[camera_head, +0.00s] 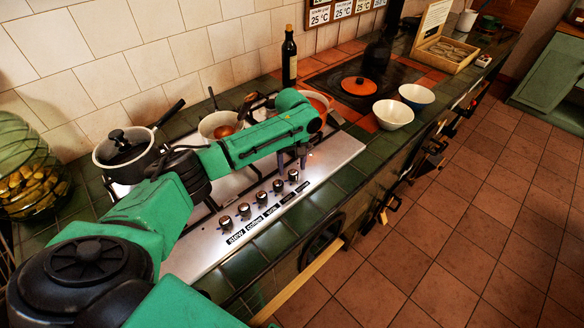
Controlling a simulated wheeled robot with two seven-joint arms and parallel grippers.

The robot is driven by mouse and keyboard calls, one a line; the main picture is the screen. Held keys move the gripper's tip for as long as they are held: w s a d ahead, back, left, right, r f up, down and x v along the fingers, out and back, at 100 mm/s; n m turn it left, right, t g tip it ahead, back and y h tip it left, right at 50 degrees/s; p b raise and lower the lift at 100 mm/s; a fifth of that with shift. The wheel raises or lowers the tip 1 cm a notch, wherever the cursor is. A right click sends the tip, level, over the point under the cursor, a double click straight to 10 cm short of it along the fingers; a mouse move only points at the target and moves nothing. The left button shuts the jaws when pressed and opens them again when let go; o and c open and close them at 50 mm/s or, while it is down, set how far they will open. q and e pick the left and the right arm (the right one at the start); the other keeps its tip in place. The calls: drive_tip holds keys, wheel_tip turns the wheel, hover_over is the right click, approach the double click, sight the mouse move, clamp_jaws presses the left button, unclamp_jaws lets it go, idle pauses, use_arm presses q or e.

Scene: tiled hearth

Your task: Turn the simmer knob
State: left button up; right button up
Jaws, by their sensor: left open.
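A row of several dark knobs with metallic tops (261,197) runs along the front of the steel cooktop (200,258). Each has a small black label in front of it. The lettering is too small to tell surely which knob is marked simmer. My left arm reaches across the cooktop from the lower left. My left gripper (292,161) points down near the far right knob (293,175), with its two fingers apart and nothing seen between them. It appears slightly behind or above that knob; contact cannot be told. My right gripper is not in view.
A lidded pot (125,158) and a pan (215,125) stand on the burners behind my arm. A wire basket (35,185) stands at left. Tiled floor is open at right.

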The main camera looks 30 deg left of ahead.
use_arm(q)
drive_tip(key=shift+f, duration=0.7)
drive_tip(key=shift+d+f, duration=0.1)
drive_tip(key=shift+f, duration=0.2)
drive_tip(key=shift+d, duration=0.15)
clamp_jaws()
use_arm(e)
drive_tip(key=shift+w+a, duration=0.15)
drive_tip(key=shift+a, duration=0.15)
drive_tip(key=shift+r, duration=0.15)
